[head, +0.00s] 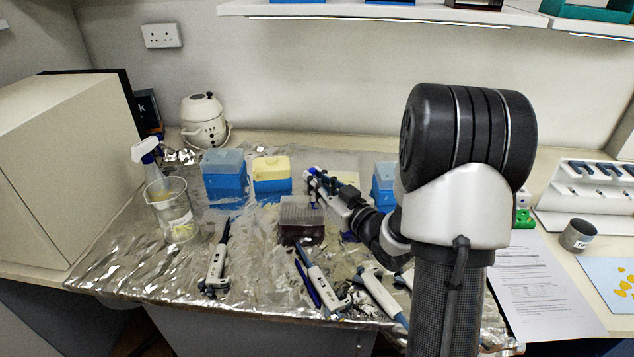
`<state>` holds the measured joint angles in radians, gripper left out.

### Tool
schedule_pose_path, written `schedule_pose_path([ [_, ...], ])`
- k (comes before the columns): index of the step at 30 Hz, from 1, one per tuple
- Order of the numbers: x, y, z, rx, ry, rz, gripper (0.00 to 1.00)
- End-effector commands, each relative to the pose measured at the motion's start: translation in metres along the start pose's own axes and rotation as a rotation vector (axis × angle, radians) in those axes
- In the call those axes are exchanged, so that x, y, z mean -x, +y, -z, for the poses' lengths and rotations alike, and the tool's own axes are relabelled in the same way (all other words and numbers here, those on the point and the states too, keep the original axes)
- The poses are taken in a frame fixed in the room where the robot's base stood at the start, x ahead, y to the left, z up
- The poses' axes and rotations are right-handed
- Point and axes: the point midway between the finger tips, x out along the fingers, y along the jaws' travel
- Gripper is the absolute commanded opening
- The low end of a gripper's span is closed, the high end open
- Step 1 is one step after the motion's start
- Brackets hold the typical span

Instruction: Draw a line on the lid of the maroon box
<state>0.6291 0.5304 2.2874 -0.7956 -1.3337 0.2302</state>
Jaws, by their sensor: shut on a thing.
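The maroon box (301,234) stands upright on the foil-covered bench near the middle of the head view. Its translucent grey-brown lid (300,212) is on top. My gripper (319,183) is just behind and to the right of the box, with my arm reaching in from the right. It is shut on a small dark blue pen-like thing (312,174), mostly hidden by the fingers. I cannot tell whether this thing touches the lid. No line on the lid can be made out at this size.
Blue box (224,184) and yellow-lidded box (271,186) stand behind left; another blue box (384,195) is partly behind my arm. Pipettes (217,262) and a dark blue pen (307,287) lie in front. A beaker (173,215) with a spray bottle stands left.

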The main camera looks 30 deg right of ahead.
Motion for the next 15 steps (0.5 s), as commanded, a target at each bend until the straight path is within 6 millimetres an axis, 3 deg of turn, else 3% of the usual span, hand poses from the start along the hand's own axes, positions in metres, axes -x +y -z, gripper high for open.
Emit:
schedule_pose_path([
  [15,-0.0001,0.0004,0.0046,0.001,0.002,-0.001,0.00],
])
